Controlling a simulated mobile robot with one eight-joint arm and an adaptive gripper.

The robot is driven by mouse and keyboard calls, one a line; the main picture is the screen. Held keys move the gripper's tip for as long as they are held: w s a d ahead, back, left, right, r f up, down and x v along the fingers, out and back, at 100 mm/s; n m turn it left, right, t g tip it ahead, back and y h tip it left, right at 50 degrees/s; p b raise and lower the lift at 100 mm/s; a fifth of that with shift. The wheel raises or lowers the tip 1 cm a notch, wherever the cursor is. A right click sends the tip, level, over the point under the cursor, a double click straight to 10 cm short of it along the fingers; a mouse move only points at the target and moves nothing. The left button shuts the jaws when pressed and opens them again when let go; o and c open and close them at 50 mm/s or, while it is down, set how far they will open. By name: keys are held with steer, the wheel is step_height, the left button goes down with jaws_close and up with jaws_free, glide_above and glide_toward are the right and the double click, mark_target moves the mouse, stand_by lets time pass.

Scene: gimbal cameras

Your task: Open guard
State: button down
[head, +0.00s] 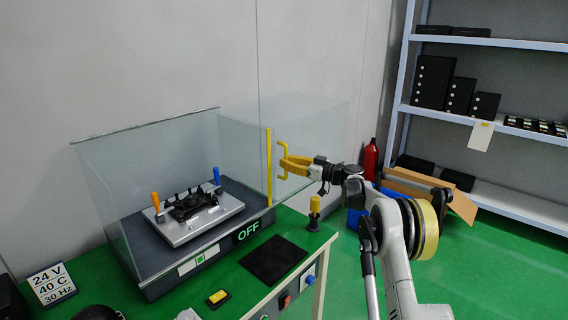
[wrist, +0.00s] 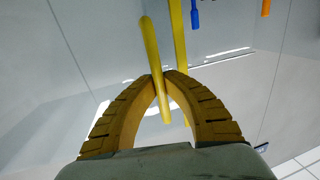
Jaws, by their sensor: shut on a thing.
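The clear guard (head: 165,165) encloses a dark machine base (head: 150,268) on the green table. A clear panel (head: 318,118) extends to the right beyond the base. A yellow strip (head: 269,170) runs upright near the base's right end, with a yellow handle (head: 281,150) beside it. My gripper (head: 285,163) is shut on the handle. In the wrist view, my gripper's yellow fingers (wrist: 163,80) meet around the handle bar (wrist: 149,42), which tilts between them. The strip (wrist: 179,45) shows behind it. How the panels join is hard to tell.
Inside the guard, a metal plate (head: 222,214) carries a black fixture with orange and blue handles. The base's display (head: 248,232) reads OFF. Shelves (head: 490,110) and a cardboard box (head: 455,202) stand right.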

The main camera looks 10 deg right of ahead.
steer(key=c, duration=1.5)
jaws_free()
steer(key=shift+d, duration=0.1)
steer(key=shift+o, duration=0.2)
steer(key=v, duration=1.2)
